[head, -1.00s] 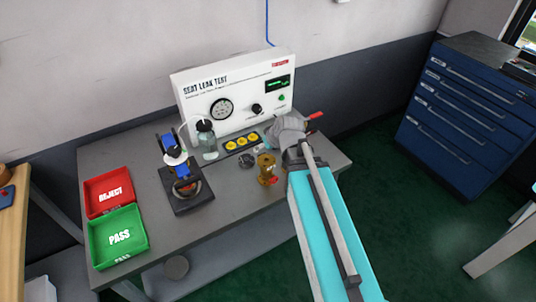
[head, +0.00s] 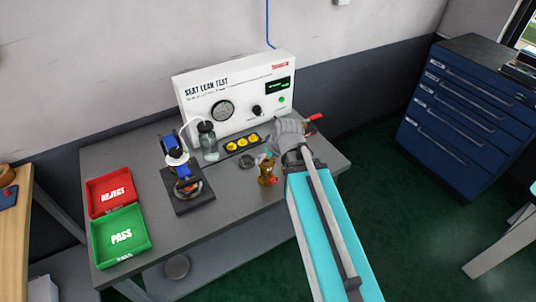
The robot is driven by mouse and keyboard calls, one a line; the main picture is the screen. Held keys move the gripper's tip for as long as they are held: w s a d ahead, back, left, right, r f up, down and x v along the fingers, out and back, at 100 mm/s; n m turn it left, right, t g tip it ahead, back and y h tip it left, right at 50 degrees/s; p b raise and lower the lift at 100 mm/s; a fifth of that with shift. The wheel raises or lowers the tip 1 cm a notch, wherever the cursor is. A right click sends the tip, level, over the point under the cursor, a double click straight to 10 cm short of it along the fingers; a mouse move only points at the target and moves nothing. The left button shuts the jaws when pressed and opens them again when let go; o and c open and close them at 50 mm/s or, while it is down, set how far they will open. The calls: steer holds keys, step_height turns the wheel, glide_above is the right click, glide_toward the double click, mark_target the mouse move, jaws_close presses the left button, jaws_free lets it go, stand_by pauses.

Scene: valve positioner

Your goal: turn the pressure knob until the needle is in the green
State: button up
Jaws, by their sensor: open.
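The white seat leak test panel (head: 238,92) stands at the back of the grey bench. Its round gauge (head: 223,110) is too small for me to read the needle or any green band. The black pressure knob (head: 257,111) is right of the gauge, with a green button (head: 281,100) further right. My gripper (head: 272,150) is in front of the panel's lower right, below the knob and apart from it. It is open, and its fingers are partly hidden by my wrist.
A brass valve (head: 267,171) stands close beside my gripper. A blue valve on a black stand (head: 188,195), a glass jar (head: 208,146) and yellow buttons (head: 243,142) are to the left. Red (head: 111,193) and green (head: 119,236) trays lie at the bench's left end.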

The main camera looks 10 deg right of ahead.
steer(key=s+d+f+m+g+h, duration=0.1)
steer(key=s+m+g+h, duration=0.1)
steer(key=s, duration=0.6)
steer(key=shift+s+d+f+m+g, duration=0.4)
steer(key=shift+m+g, duration=0.1)
steer(key=shift+g, duration=0.7)
steer(key=c, duration=0.5)
steer(key=shift+a, duration=0.1)
